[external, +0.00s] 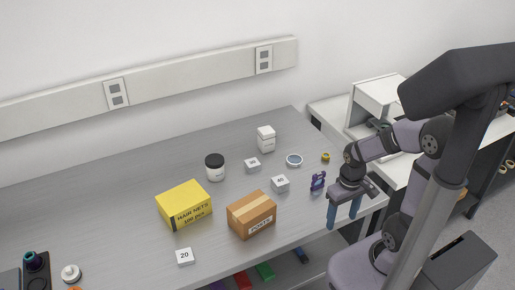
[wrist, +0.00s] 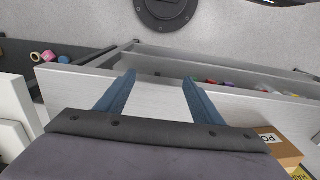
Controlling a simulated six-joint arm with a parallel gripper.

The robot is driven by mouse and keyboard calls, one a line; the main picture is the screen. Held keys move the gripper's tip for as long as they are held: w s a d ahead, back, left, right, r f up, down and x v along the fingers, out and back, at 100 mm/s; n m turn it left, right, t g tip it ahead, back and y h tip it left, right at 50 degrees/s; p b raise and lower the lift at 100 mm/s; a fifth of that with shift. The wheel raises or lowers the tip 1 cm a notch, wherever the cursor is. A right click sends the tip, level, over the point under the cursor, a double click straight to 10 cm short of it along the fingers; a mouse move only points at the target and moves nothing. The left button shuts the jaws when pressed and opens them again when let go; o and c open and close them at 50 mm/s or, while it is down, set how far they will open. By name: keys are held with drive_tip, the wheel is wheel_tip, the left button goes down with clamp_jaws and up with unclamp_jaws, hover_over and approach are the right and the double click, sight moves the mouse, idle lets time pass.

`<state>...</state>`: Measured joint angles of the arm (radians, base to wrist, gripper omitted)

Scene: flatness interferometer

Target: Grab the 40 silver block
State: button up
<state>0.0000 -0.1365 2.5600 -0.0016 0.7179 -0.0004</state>
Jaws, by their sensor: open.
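The silver block marked 40 (external: 280,184) sits on the grey table in the external view, just behind the cardboard box and left of the small purple object. My gripper (external: 345,222) is open and empty, with blue fingers pointing down near the table's right front edge. It is to the right of the block and clearly apart from it. In the wrist view my open fingers (wrist: 159,88) have the table edge between them. The 40 block is not visible in the wrist view.
A cardboard box (external: 252,215) and yellow hair nets box (external: 184,206) stand left of my gripper. Another block (external: 252,165), a block marked 20 (external: 185,256), a dark-lidded jar (external: 215,168), white bottle (external: 266,139), ring (external: 294,160) and purple object (external: 318,181) are on the table.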

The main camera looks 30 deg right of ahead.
drive_tip(key=w+a+r+m+t+y+p, duration=0.1)
drive_tip(key=w+a+r+m+t+p, duration=0.4)
drive_tip(key=w, duration=0.5)
drive_tip(key=t+h+p, duration=0.3)
drive_tip(key=t+p, duration=0.1)
drive_tip(key=t, duration=0.2)
hover_over(281, 182)
drive_tip(key=s+d, duration=0.3)
drive_tip(key=d, duration=0.2)
drive_tip(key=a+f+n+b, duration=0.1)
drive_tip(key=a+f+n+t+y+b, duration=0.1)
drive_tip(key=a+f+n, duration=0.1)
drive_tip(key=a+f+n+t, duration=0.1)
drive_tip(key=shift+s+a+f+n+y+b, duration=0.15)
drive_tip(key=shift+s+f+n+y+b, duration=0.15)
drive_tip(key=shift+y+b, duration=0.1)
drive_tip(key=shift+a+f+n+t, duration=0.15)
drive_tip(key=shift+a+n+t, duration=0.15)
drive_tip(key=shift+b+x, duration=0.8)
drive_tip(key=shift+b, duration=0.25)
drive_tip(key=shift+w+f, duration=0.1)
drive_tip(key=shift+w, duration=0.1)
drive_tip(key=shift+w+f+b, duration=0.1)
drive_tip(key=shift+b, duration=0.4)
